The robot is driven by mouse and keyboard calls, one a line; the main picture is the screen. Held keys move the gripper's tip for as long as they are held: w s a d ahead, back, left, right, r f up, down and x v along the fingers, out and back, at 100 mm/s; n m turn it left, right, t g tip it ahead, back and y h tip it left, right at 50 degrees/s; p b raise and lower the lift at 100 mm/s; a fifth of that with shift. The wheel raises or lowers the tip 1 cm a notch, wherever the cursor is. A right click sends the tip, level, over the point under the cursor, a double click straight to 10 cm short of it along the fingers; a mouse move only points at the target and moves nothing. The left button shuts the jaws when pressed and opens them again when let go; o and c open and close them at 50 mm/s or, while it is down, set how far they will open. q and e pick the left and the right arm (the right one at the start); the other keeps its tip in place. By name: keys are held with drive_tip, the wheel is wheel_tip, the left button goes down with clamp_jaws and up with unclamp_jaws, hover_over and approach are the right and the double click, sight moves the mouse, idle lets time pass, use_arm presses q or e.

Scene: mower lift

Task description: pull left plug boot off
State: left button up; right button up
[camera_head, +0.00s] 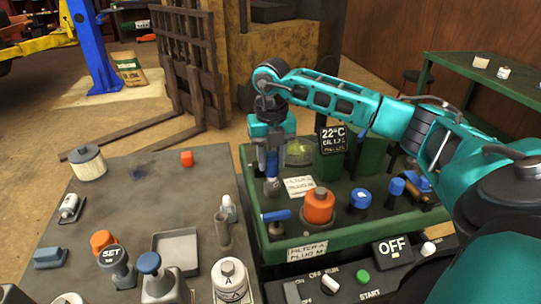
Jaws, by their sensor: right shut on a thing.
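My right gripper (272,168) reaches in from the right and points down over the left part of the green engine tray (250,238). It is shut on a small blue and grey piece (272,187), apparently the left plug boot. The fingers hide most of it, and I cannot tell whether it is still seated. A blue lever (275,215) sits just below it, and white filter and plug labels (298,186) lie beside it. My left gripper is out of view.
An orange filter cap (318,206) and blue knobs (360,198) stand to the right of the gripper. A control panel with an OFF display (393,249) is in front. The grey table (130,205) at left holds several loose parts. A black readout (333,139) stands behind.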

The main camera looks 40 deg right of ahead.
drive_tip(key=shift+w+d+r+p, duration=0.35)
drive_tip(key=shift+w+r, duration=0.25)
drive_tip(key=shift+w+d+r+p, duration=0.35)
drive_tip(key=shift+w+r, duration=0.25)
drive_tip(key=shift+w+d+r+p, duration=0.25)
drive_tip(key=shift+w+d, duration=0.1)
drive_tip(key=shift+w, duration=0.25)
drive_tip(key=shift+w+d+r+p, duration=0.1)
drive_tip(key=shift+w+d+r, duration=0.15)
drive_tip(key=shift+w, duration=0.35)
drive_tip(key=shift+w+d, duration=0.35)
drive_tip(key=shift+w, duration=0.2)
drive_tip(key=shift+w+d, duration=0.3)
drive_tip(key=shift+w, duration=0.25)
drive_tip(key=shift+w+d+f+b, duration=0.15)
drive_tip(key=shift+w+d+f, duration=0.15)
drive_tip(key=shift+w, duration=0.25)
drive_tip(key=shift+w+d+f+b, duration=0.2)
drive_tip(key=shift+w+d, duration=0.1)
drive_tip(key=shift+w, duration=0.2)
drive_tip(key=o, duration=0.7)
drive_tip(key=shift+r, duration=0.1)
drive_tip(key=shift+w, duration=0.1)
drive_tip(key=shift+r, duration=0.1)
